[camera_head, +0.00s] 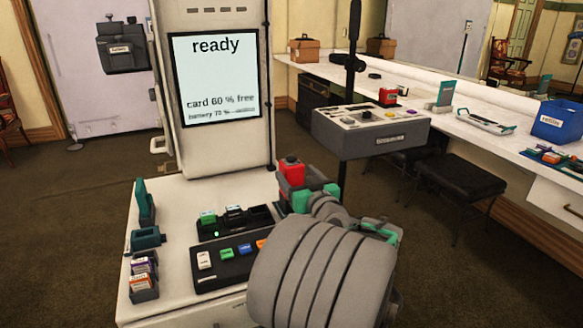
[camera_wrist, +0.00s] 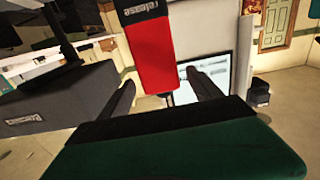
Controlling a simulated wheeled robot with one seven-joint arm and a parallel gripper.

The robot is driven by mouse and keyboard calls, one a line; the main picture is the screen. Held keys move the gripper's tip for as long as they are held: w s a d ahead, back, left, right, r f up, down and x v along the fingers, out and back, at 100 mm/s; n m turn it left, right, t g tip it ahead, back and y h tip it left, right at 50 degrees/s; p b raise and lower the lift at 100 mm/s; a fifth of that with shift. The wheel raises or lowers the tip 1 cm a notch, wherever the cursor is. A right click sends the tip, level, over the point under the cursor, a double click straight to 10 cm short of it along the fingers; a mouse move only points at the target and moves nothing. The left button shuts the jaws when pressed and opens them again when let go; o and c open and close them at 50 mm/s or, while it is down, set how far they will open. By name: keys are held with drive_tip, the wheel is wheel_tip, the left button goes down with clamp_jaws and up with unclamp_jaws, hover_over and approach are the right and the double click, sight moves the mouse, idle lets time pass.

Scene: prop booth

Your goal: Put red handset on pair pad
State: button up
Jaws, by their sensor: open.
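A red handset (camera_head: 291,174) with a dark top stands at the right edge of the white console, just beyond my gripper (camera_head: 314,194). In the wrist view the red handset (camera_wrist: 149,60) shows its dark end marked "release". My gripper (camera_wrist: 162,82) is open there, and the handset's near end appears between its two dark fingers. A gap shows beside the right finger; I cannot tell if the left finger touches. My arm hides the handset's base in the head view. I cannot make out which surface is the pair pad.
The white console (camera_head: 165,186) holds a black dock (camera_head: 262,216), a button panel (camera_head: 212,278) and a card rack (camera_head: 144,290). Its screen (camera_head: 215,85) reads "ready". A grey control box (camera_head: 370,130) stands to the right, before a long white counter (camera_head: 460,100).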

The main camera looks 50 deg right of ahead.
drive_tip(key=v, duration=0.5)
drive_tip(key=shift+s+a, duration=0.2)
drive_tip(key=shift+s, duration=0.15)
drive_tip(key=shift+w, duration=0.1)
idle(0.6)
